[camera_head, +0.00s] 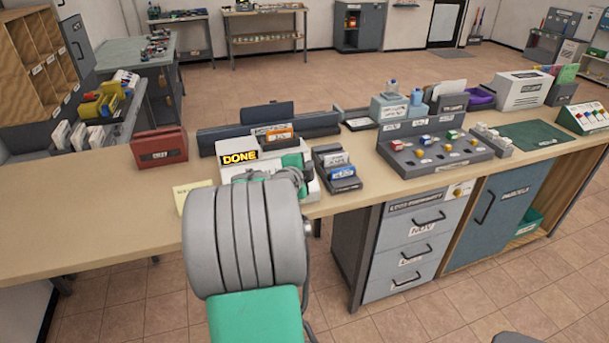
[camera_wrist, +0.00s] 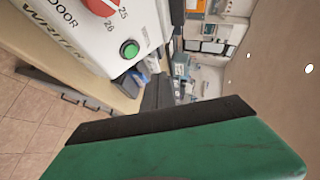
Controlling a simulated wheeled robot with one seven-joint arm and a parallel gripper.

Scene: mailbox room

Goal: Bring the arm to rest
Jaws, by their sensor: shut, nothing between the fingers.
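My arm reaches forward over the counter (camera_head: 90,215) from the bottom middle of the head view. My gripper (camera_head: 297,161) shows only in part there, as a green piece beyond the grey arm, close over a white device (camera_head: 305,188). The device bears a yellow "DONE" sign (camera_head: 240,156). In the wrist view my gripper's green and black part fills the bottom. The white device (camera_wrist: 75,30) is close at the upper left there, with a red dial (camera_wrist: 100,6) and a green button (camera_wrist: 129,48). My gripper is shut and empty.
A red box (camera_head: 159,148) stands left of the device, and a small card rack (camera_head: 337,170) stands right of it. A grey sorting tray (camera_head: 436,150) is further right. Drawers (camera_head: 413,250) and a blue cabinet door (camera_head: 510,215) are below. The counter's left end is clear.

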